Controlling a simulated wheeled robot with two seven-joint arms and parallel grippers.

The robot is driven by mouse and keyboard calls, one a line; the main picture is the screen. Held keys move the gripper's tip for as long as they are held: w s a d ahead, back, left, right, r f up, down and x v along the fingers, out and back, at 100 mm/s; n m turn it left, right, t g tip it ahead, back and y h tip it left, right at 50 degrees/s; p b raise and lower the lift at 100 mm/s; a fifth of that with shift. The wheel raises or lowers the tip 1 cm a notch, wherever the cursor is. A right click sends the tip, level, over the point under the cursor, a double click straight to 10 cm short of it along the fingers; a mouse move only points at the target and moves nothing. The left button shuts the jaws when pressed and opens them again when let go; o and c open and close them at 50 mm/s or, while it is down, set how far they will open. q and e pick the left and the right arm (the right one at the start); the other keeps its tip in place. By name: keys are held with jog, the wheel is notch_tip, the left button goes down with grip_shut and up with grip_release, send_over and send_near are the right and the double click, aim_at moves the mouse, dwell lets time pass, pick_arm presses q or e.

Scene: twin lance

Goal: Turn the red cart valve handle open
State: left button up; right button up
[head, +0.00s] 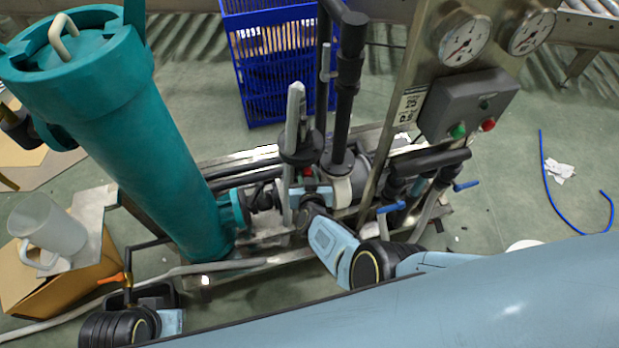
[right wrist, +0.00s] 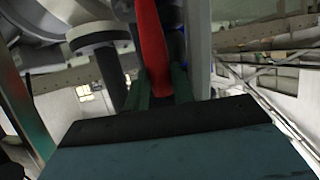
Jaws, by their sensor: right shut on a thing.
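The red cart valve handle (right wrist: 152,45) stands upright in the middle of the right wrist view, with its lower end between the two green fingers of my right gripper (right wrist: 160,92). The fingers are shut on it. In the head view only a small red bit of the handle (head: 308,171) shows, among the cart's black and grey pipes. My right gripper (head: 305,187) is there too, partly hidden by its own wrist and the pipes. The valve body is hard to make out. My left gripper is not in view; only part of my left arm shows at the lower left.
A teal cylinder (head: 160,130) stands left of the valve. Gauges (head: 465,40) and a grey button box (head: 468,103) are on a panel at right. Blue-handled valves (head: 467,185) sit right of my gripper. A blue crate (head: 270,60) stands behind. A clear jug (head: 47,228) is at left.

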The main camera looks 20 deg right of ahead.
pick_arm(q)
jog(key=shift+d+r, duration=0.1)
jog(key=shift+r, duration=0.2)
pick_arm(e)
jog(key=shift+r, duration=0.1)
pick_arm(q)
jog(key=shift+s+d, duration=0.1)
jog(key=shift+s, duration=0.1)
pick_arm(e)
jog(key=shift+w, duration=0.1)
jog(key=o, duration=1)
jog(key=shift+a, duration=0.1)
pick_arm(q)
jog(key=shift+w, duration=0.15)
pick_arm(e)
jog(key=shift+s, duration=0.2)
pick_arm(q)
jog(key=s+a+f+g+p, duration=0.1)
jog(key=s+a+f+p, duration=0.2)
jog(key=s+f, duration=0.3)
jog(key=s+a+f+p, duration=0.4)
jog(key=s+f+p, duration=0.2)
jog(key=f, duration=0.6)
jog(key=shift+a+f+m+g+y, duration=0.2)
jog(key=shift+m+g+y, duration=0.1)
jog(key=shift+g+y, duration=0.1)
pick_arm(e)
jog(key=shift+v, duration=6.55)
